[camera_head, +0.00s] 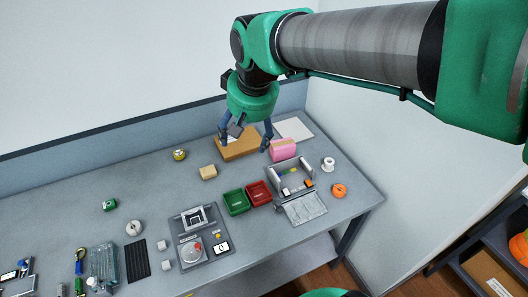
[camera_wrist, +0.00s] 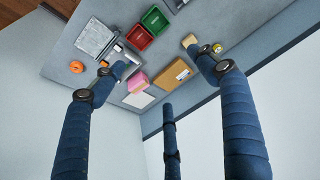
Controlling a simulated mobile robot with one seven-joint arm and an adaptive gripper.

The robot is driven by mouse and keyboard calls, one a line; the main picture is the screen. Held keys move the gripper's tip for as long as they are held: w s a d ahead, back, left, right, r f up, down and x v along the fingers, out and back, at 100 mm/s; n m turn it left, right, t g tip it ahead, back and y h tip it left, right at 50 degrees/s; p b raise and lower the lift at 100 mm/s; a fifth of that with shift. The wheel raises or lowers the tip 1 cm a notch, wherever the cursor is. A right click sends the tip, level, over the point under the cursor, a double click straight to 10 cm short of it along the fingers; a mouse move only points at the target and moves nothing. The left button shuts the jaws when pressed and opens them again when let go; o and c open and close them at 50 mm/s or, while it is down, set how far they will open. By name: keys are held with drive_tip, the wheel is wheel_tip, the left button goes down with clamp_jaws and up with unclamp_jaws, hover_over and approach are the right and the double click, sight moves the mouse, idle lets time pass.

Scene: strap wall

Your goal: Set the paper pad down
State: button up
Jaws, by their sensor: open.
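A flat white rectangle that looks like the paper pad (camera_head: 295,129) lies on the table at the back right, partly behind a pink block. It also shows in the wrist view (camera_wrist: 139,100), beside the pink block. My gripper (camera_head: 245,141) is open with its fingers spread wide above the back of the table, in front of the brown box in the head view. In the wrist view my gripper (camera_wrist: 160,72) has nothing between its fingers. I cannot tell its exact height above the table.
The brown box (camera_head: 240,151) and pink block (camera_head: 283,150) stand near the pad. Green (camera_head: 236,203) and red (camera_head: 258,194) bins, a grey fixture (camera_head: 303,207), a white spool (camera_head: 328,164) and an orange ring (camera_head: 339,190) lie nearer. The back left of the table is mostly clear.

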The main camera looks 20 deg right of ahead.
drive_tip(key=s+d+t, duration=0.1)
drive_tip(key=s, duration=1.5)
drive_tip(key=shift+s+d+f+t, duration=0.25)
drive_tip(key=shift+d+f+t, duration=0.1)
drive_tip(key=shift+f, duration=0.1)
drive_tip(key=shift+f+b, duration=0.55)
